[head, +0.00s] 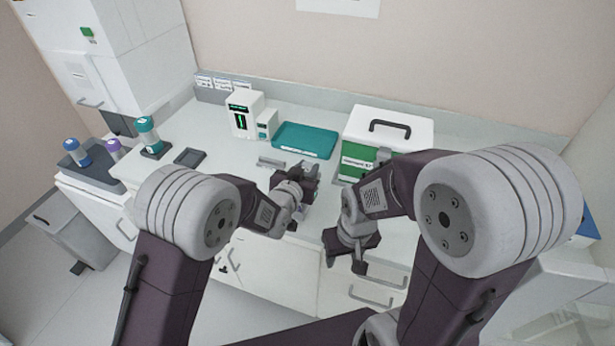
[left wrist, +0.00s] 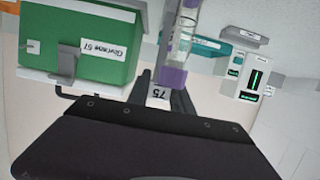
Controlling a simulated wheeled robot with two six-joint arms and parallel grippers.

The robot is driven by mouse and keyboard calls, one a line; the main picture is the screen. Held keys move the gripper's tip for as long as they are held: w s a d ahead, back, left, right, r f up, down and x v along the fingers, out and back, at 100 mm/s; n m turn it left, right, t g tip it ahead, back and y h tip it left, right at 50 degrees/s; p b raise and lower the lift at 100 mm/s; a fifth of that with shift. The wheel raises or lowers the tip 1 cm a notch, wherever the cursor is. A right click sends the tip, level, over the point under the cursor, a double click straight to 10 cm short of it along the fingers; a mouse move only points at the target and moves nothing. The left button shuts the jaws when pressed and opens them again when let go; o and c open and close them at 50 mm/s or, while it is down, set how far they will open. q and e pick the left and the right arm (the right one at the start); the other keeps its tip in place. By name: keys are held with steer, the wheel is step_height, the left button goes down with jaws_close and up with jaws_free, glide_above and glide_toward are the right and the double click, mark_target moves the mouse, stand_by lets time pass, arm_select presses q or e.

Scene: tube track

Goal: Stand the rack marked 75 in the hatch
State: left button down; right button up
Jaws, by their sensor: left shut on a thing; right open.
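My left gripper (head: 304,180) is shut on the rack marked 75 and holds it over the front of the bench. In the left wrist view the rack's white label (left wrist: 158,93) reads 75, and a clear tube with a purple cap (left wrist: 172,76) stands at it. Much of the rack is hidden by my gripper. My right gripper (head: 346,258) is open and empty, lower and in front of the bench edge. I cannot tell for sure which thing is the hatch.
A white-lidded box with a green front (head: 357,157) stands at the back right; it also shows in the left wrist view (left wrist: 105,65). A teal tray (head: 304,140) and a white device (head: 244,115) are left of it. A dark holder (head: 190,157) lies farther left.

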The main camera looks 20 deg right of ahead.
arm_select(q)
step_height(320, 180, up, 17)
steer(key=shift+r+p, duration=0.15)
steer(key=shift+p, duration=0.25)
step_height(320, 180, down, 18)
steer(key=shift+f+b, duration=0.1)
steer(key=shift+b, duration=0.3)
steer(key=shift+v, duration=0.9)
steer(key=shift+w+d, duration=0.15)
